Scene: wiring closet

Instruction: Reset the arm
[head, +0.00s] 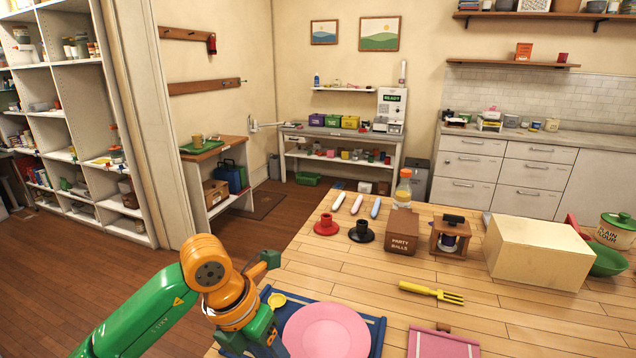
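My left arm comes in from the lower left, green with an orange wrist. Its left gripper (263,328) is low in the head view, at the left edge of the wooden table (400,287), beside the blue tray (377,325). The wrist and the bottom of the picture hide much of the fingers, so I cannot tell how far apart they are. I see nothing held. My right arm and gripper are not in view.
A pink plate (326,331) and small yellow cup (277,300) are by my gripper.

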